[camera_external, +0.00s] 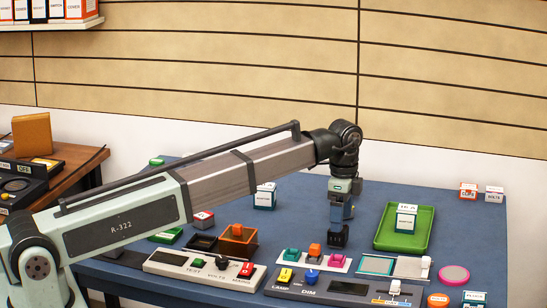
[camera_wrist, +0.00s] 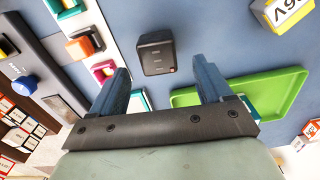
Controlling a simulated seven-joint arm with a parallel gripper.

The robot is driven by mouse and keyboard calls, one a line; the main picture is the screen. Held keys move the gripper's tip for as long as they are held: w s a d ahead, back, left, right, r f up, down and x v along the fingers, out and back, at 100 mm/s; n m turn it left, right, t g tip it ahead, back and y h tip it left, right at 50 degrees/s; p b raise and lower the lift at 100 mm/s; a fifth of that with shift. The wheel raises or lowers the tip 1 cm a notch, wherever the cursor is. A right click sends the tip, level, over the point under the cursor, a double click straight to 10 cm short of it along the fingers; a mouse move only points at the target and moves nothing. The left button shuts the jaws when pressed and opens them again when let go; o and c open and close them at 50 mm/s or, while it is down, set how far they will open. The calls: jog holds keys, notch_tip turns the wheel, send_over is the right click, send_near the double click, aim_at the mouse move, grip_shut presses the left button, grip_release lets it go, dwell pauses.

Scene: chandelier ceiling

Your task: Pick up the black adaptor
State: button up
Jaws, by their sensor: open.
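The black adaptor (camera_wrist: 156,52), a small dark box, lies on the blue table just beyond my fingertips in the wrist view. In the external view the dark block (camera_external: 338,237) directly under my gripper appears to be this adaptor. My gripper (camera_external: 341,212) points down above it, with its blue fingers spread; they also show in the wrist view (camera_wrist: 160,78). Nothing is between the fingers. The adaptor lies roughly in line with the gap between them. In the external view I cannot tell the exact height between the fingertips and the adaptor.
A green tray (camera_external: 389,241) holding a white labelled box (camera_external: 406,218) stands to the right. Panels with coloured switches (camera_external: 345,290) lie in front. A white-and-blue box (camera_external: 265,196) stands behind my arm. Blue table shows around the adaptor.

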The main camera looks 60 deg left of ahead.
aim_at(338, 236)
jog(key=shift+s+a+f, duration=0.1)
jog(key=shift+s+f, duration=0.05)
jog(key=shift+f, duration=1.2)
jog(key=shift+s+a+f, duration=0.1)
jog(key=shift+f, duration=1.2)
jog(key=shift+c, duration=0.4)
jog(key=c, duration=1)
jog(key=shift+r, duration=0.2)
